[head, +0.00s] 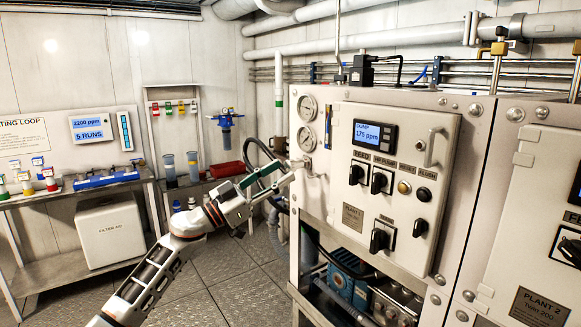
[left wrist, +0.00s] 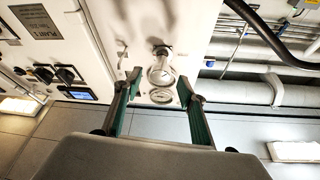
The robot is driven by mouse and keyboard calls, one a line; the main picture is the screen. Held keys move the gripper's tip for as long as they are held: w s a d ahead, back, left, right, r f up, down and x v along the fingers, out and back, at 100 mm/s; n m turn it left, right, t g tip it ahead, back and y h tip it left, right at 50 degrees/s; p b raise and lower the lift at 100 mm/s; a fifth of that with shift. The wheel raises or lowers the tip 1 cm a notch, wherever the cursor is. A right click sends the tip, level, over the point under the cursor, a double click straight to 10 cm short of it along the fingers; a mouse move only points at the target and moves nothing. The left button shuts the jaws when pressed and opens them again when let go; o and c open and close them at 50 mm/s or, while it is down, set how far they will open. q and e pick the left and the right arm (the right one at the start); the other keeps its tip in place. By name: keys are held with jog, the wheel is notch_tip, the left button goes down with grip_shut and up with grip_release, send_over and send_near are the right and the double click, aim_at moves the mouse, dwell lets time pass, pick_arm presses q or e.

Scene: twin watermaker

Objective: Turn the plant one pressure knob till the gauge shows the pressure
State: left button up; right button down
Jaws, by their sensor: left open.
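The plant one panel (head: 392,190) stands right of centre in the head view. Two round gauges, an upper one (head: 308,107) and a lower one (head: 306,138), sit one above the other at its left edge. My left gripper (head: 284,172) is open and empty, just left of and below the gauges. The left wrist view is upside down. There, a gauge (left wrist: 161,74) shows between the open fingers, with a small dark knob (left wrist: 161,50) next to it. The knob is hard to make out in the head view beside my fingertips. The needle readings are too small to read.
The panel carries a display (head: 374,136) reading 175 ppm, several black switches and a door handle (head: 434,147). The plant two panel (head: 540,235) is at the right. A bench (head: 90,193) with bottles stands at the left. The floor (head: 225,262) between is open.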

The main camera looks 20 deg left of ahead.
aim_at(287, 168)
pick_arm(q)
jog(key=shift+x, duration=1.95)
jog(key=c, duration=1.1)
